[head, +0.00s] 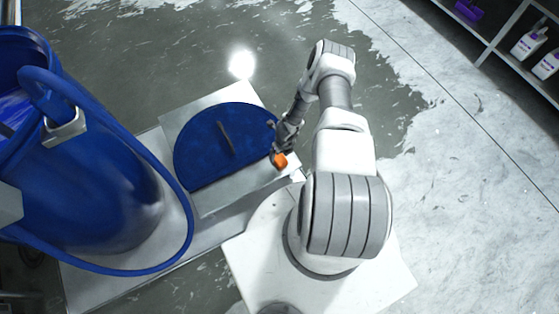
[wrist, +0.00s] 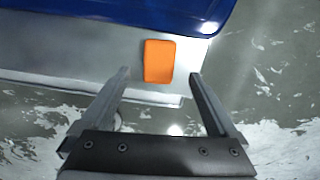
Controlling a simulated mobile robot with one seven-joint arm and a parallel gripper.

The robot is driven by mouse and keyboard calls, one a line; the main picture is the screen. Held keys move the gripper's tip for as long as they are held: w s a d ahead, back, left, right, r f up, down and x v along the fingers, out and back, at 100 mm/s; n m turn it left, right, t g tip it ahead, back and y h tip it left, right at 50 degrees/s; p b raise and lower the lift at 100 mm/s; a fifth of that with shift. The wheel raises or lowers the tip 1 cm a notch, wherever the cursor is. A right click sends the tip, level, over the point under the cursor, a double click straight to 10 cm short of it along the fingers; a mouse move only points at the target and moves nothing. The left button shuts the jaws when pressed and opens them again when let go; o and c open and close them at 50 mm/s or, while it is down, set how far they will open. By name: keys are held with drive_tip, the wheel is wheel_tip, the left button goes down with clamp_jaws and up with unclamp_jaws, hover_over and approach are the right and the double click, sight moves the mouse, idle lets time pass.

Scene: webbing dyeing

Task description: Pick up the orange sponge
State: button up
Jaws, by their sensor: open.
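The orange sponge (head: 280,161) is a small block near the right edge of a grey metal platform, beside a blue disc-shaped lid. In the wrist view the sponge (wrist: 159,61) lies flat on the metal surface, just beyond and between my fingertips. My gripper (wrist: 159,75) is open, with its two fingers spread wider than the sponge and nothing held between them. In the head view my gripper (head: 278,152) is close to the sponge, and the arm partly hides the gripper's shape. I cannot tell the exact height of the fingers above the platform.
The blue lid (head: 215,150) with a dark bar handle lies on the metal platform (head: 240,190). A large blue vat (head: 90,170) with a thick blue hose stands at the left. A shelf with white bottles (head: 530,40) is at the top right. The wet floor beyond the platform is clear.

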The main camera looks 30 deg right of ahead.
sight(279, 158)
drive_tip(key=f+b, duration=0.1)
drive_tip(key=f, duration=0.1)
drive_tip(key=w+f+b, duration=0.1)
drive_tip(key=f, duration=0.1)
drive_tip(key=shift+a+f+b, duration=0.15)
drive_tip(key=shift+f+b, duration=0.15)
drive_tip(key=shift+f, duration=0.05)
drive_tip(key=shift+s, duration=0.1)
drive_tip(key=c, duration=1.4)
